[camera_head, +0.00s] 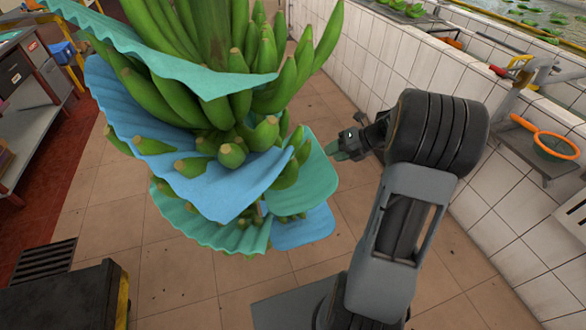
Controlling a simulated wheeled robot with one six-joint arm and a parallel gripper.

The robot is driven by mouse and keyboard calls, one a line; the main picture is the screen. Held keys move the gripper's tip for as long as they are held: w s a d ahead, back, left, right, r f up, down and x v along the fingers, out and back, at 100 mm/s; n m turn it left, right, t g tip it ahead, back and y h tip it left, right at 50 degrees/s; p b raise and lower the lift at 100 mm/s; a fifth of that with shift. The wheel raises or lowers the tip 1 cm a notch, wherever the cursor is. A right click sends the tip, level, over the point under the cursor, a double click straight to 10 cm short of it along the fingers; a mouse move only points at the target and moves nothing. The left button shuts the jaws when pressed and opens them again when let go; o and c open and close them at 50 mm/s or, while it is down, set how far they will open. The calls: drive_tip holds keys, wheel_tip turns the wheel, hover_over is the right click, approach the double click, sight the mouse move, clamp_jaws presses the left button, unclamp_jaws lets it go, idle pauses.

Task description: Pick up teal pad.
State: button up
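Several pads hang between the layers of a green banana bunch (225,60). A large ridged teal pad (150,45) lies across the top. Another ridged teal pad (205,232) hangs low, and a smaller, smoother teal pad (318,180) sticks out on the right side. Bananas and other pads hide parts of them. My gripper (343,148) is right of the bunch, pointing left, just above and right of the smaller teal pad. It appears apart from it. The fingers are small and dark here, so their opening is unclear.
A ridged blue pad (205,180) and a smaller blue pad (305,230) sit among the teal ones. A white tiled wall (385,60) stands on the right, with an orange strainer (555,143) on a ledge. A dark box (65,298) is at lower left. Tiled floor lies below.

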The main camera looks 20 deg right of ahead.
sight(322, 157)
drive_tip(key=shift+x, duration=2.55)
drive_tip(key=shift+s+a, duration=0.15)
drive_tip(key=shift+s, duration=0.05)
drive_tip(key=shift+c, duration=0.3)
drive_tip(key=shift+r, duration=0.1)
clamp_jaws()
